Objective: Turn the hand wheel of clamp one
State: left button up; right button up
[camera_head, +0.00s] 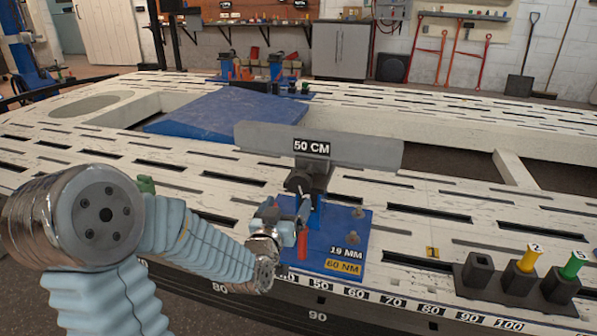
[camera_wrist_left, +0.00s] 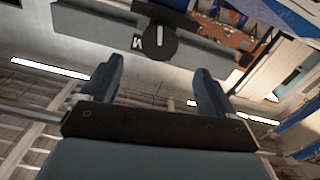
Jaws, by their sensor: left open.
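Clamp one appears to be the unit on the blue base plate (camera_head: 345,235), marked 19 MM and 60 NM. It carries a long grey bar (camera_head: 365,150) labelled 50 CM and a dark clamp head (camera_head: 312,178). My left gripper (camera_head: 290,215) is low in front of the clamp, at the plate's left side, partly overlapping it. In the left wrist view, the gripper (camera_wrist_left: 155,75) is open and empty, its fingers apart. A dark round disc with a light mark (camera_wrist_left: 159,43), seemingly the hand wheel, shows beyond the fingertips. Contact cannot be told. My right gripper is out of view.
The slotted white bench frame (camera_head: 440,195) extends around the clamp. A dark holder (camera_head: 500,287) with yellow and green numbered pieces stands at the right. A blue panel (camera_head: 225,115) lies behind. A numbered scale runs along the front edge.

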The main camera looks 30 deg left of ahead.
aim_at(299, 186)
pick_arm(q)
jog(key=p+x, duration=0.2)
jog(key=x, duration=0.7)
jog(key=shift+w+f, duration=0.1)
jog(key=shift+w, duration=0.05)
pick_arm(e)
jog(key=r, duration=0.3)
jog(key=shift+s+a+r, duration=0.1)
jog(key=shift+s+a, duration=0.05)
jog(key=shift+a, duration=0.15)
